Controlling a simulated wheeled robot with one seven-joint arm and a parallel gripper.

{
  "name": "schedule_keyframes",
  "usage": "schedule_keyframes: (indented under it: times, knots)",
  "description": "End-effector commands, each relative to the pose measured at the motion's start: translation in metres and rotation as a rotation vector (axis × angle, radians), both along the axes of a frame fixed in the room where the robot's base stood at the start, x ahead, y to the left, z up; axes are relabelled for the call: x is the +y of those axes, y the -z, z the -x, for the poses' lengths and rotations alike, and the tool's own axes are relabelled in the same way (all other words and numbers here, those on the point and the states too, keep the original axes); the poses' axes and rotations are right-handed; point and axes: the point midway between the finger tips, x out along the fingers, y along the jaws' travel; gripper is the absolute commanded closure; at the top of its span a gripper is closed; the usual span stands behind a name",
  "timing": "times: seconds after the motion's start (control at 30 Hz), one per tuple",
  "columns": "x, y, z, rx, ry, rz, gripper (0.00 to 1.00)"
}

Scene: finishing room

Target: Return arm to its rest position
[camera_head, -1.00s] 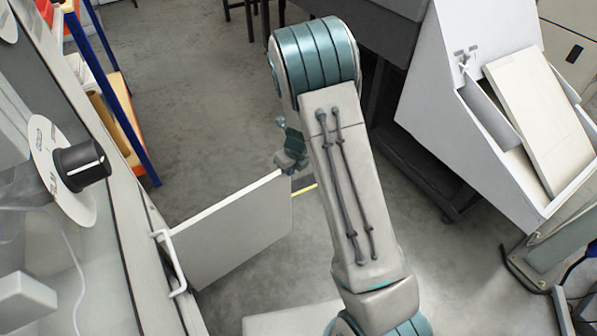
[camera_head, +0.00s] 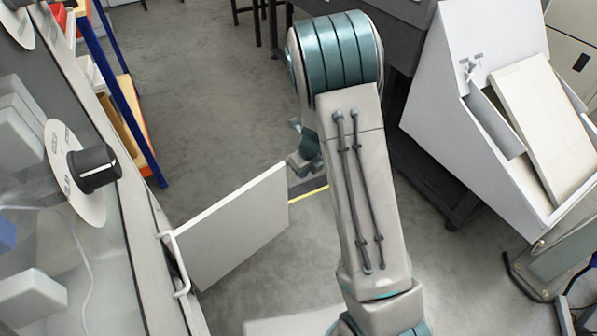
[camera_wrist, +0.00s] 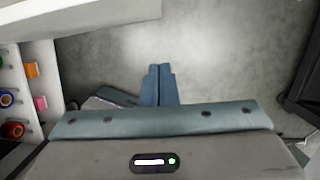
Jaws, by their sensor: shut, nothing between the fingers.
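My gripper shows in the wrist view (camera_wrist: 158,72), where its two blue-grey fingers are together with nothing between them, over bare floor. In the head view, my arm rises through the middle and its bent elbow is at the top. Part of my wrist shows to the left of the arm, beside the free edge of an open white door panel (camera_head: 235,228). The fingers themselves are hidden or too small to make out in the head view.
A cabinet with a black knob (camera_head: 94,168) stands at the left; its door sticks out toward my arm. A blue-framed shelf (camera_head: 124,100) is behind it. A white slanted box (camera_head: 440,100) stands at the right. Grey floor (camera_head: 200,90) is clear between.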

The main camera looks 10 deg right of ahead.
Motion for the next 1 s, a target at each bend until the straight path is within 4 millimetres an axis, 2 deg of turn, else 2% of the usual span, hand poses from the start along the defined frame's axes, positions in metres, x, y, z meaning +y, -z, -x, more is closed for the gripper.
schedule_keyframes:
  times: [0.03, 0.23, 0.4, 0.67, 0.77, 0.87, 1.0]
  knots:
    - [-0.002, -0.019, 0.003, -0.001, 0.000, 0.000, 1.00]
    - [-0.008, -0.052, 0.011, 0.001, 0.003, 0.000, 1.00]
    - [-0.010, -0.065, 0.014, 0.003, 0.002, 0.001, 1.00]
    - [-0.010, -0.073, 0.016, -0.001, -0.017, 0.001, 1.00]
    - [-0.007, -0.098, 0.023, -0.015, -0.114, 0.006, 1.00]
    - [-0.002, -0.141, 0.038, -0.047, -0.311, 0.021, 1.00]
    - [0.005, -0.210, 0.069, -0.110, -0.686, 0.072, 1.00]
